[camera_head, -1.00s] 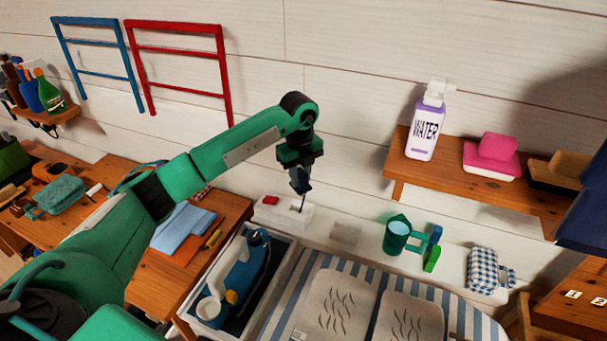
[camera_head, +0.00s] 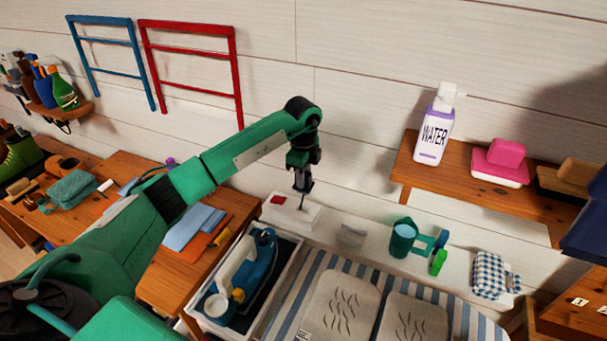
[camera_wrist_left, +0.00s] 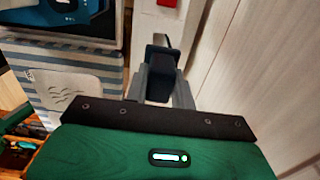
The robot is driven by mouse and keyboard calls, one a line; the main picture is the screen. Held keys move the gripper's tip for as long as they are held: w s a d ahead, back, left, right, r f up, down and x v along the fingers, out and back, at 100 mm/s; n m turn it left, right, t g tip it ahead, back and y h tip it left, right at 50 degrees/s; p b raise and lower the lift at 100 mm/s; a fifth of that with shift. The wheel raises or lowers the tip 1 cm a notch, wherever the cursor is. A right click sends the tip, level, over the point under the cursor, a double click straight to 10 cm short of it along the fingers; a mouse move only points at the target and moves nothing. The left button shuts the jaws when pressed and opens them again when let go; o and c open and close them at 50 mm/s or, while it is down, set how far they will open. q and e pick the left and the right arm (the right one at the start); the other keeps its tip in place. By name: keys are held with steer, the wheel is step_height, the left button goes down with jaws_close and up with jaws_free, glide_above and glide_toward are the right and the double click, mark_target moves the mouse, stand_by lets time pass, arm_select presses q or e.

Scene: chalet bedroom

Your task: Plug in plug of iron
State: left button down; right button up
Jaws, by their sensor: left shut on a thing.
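The iron (camera_head: 262,275), blue and white, stands in a white-rimmed tray on the board. A white box with a red switch (camera_head: 278,199), apparently the power outlet, sits on the white ledge against the wall. My left gripper (camera_head: 303,186) points down just above the right part of this box. In the left wrist view, its grey fingers are shut on a small dark block, apparently the plug (camera_wrist_left: 160,56). A thin dark line shows below the fingers in the head view; I cannot tell whether the plug touches the box. My right gripper is out of view.
A green mug (camera_head: 403,238) and a grey block (camera_head: 352,233) stand on the ledge to the right. A wooden shelf (camera_head: 480,205) with a water bottle (camera_head: 436,128) juts out above. The striped ironing surface (camera_head: 290,300) lies in front.

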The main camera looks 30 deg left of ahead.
arm_select(q)
steer(key=shift+f+b, duration=2.3)
steer(key=shift+f, duration=1.3)
steer(key=shift+f+b, duration=0.35)
steer(key=shift+f, duration=0.45)
steer(key=shift+f, duration=0.15)
steer(key=c, duration=1.1)
jaws_free()
